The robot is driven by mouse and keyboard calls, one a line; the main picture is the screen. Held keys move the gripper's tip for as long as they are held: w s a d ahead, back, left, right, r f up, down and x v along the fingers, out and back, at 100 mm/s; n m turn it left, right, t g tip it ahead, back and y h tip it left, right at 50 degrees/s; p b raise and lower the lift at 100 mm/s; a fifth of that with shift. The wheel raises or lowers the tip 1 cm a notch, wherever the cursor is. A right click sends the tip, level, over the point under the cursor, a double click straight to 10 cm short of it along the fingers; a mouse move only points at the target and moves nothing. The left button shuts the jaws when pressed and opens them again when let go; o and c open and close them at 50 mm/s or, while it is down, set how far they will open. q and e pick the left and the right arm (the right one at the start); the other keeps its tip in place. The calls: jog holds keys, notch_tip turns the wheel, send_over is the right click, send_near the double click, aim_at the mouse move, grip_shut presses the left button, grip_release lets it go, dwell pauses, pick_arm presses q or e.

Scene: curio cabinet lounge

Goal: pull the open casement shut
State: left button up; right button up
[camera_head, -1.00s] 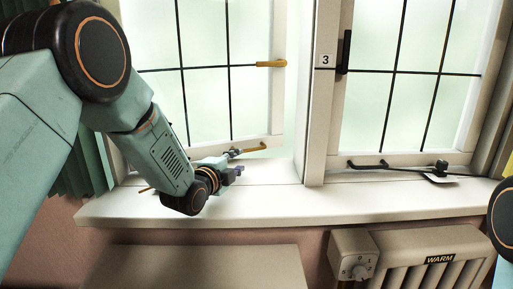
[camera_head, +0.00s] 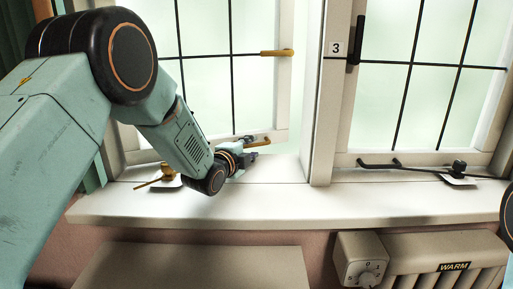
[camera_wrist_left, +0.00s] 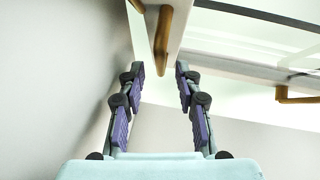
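The open casement is the left window sash (camera_head: 283,100), white with dark glazing bars. A brass handle (camera_head: 278,52) sits on its right stile. A brass bar (camera_head: 262,142) lies at its lower edge, just above the sill. My left gripper (camera_head: 252,150) is at the sill beside that bar. In the left wrist view the gripper (camera_wrist_left: 162,78) is open, with a brass piece (camera_wrist_left: 162,42) between and slightly beyond the fingertips; I see no grip on it. Another brass piece (camera_wrist_left: 296,97) is at the right there. My right gripper is out of view.
The right sash (camera_head: 420,158) is closed against the frame, with a black handle (camera_head: 355,45) and a black stay (camera_head: 400,166). A brass peg (camera_head: 167,172) stands on the sill behind my left arm. The white sill (camera_head: 240,205) is mostly clear; a radiator (camera_head: 440,270) is below right.

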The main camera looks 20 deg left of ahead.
aim_at(256, 145)
pick_arm(q)
jog(key=shift+b+x, duration=0.35)
jog(key=shift+x, duration=1.55)
jog(key=shift+c, duration=0.4)
grip_shut()
jog(key=shift+s, duration=0.1)
